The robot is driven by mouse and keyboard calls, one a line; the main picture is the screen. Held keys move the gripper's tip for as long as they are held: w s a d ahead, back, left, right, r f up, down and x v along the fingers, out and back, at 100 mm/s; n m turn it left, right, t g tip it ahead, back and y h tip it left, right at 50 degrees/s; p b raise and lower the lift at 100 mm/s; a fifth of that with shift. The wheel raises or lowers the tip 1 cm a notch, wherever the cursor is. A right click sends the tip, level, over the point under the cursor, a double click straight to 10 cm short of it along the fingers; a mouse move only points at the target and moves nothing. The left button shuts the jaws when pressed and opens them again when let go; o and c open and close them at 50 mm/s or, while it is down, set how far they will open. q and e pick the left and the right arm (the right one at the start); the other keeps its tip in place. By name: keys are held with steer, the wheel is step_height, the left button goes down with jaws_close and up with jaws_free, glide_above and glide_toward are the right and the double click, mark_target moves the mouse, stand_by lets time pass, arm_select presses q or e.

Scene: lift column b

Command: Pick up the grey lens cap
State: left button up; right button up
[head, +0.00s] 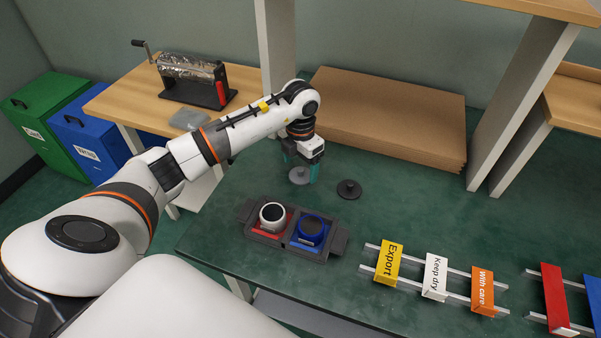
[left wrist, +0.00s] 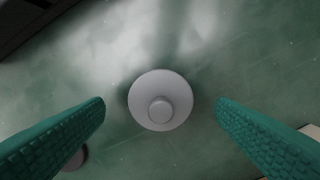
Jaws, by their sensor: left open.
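The grey lens cap (head: 299,176) is a round disc with a small raised knob, lying on the green table. My left gripper (head: 301,172) is above it, pointing down, with its teal fingers open. In the left wrist view the grey lens cap (left wrist: 160,100) sits between the two spread fingertips of my left gripper (left wrist: 160,108), with clear gaps on both sides. The fingers do not touch it there. My right gripper is not in view.
A dark cap (head: 349,189) lies just right of the grey one. A dark tray (head: 267,237) in front holds a white-topped and a blue round item. Flat cardboard (head: 390,115) lies behind. Labelled blocks on rails, such as the yellow Export block (head: 389,262), are at front right.

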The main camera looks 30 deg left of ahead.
arm_select(q)
steer(key=shift+f, duration=0.9)
steer(key=shift+c, duration=0.3)
steer(key=c, duration=1)
steer(key=shift+r, duration=0.1)
